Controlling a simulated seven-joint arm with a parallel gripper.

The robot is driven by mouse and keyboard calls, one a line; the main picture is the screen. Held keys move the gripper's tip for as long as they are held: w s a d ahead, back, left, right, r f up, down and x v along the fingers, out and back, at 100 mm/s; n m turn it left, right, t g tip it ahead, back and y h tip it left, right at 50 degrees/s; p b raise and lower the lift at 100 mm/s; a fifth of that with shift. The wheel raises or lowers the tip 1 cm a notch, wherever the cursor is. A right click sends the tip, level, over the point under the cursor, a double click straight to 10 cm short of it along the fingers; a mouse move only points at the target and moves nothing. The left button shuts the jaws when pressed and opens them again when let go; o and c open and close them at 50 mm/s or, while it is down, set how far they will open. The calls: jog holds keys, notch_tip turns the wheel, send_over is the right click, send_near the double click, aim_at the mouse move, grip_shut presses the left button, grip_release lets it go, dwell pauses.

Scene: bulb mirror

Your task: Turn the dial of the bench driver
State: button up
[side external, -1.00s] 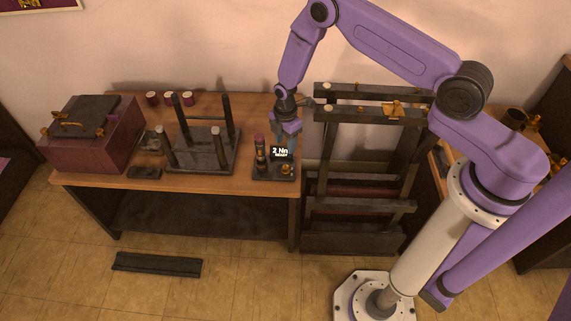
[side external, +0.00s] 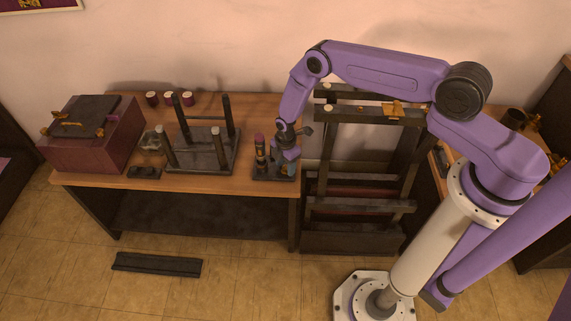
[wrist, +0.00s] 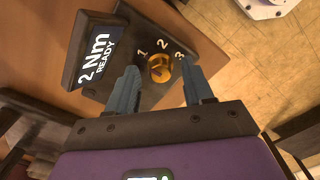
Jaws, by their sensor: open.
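The bench driver (side external: 262,175) sits at the right end of the wooden table. In the wrist view its dark base carries a brass dial (wrist: 159,68) with the marks 1, 2 and 3 around it, and a display (wrist: 97,55) reading "2 Nm READY". My gripper (wrist: 164,85) is open, with one finger on each side of the dial and a visible gap to each. In the side external view my gripper (side external: 288,165) is low over the driver's right part and hides the dial and display. An upright tool with a dark red top (side external: 259,143) stands at the driver's left.
A dark stand with upright posts (side external: 203,150) is left of the driver. A maroon box (side external: 90,145), several small red-and-white cylinders (side external: 170,98) and a small dark block (side external: 145,172) lie further left. A dark rack (side external: 360,215) stands close right of the table.

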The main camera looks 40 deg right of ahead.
jog(key=shift+c, duration=0.3)
grip_shut()
jog(key=shift+m, duration=0.4)
jog(key=m, duration=1)
jog(key=shift+m, duration=0.4)
jog(key=shift+o, duration=0.3)
grip_release()
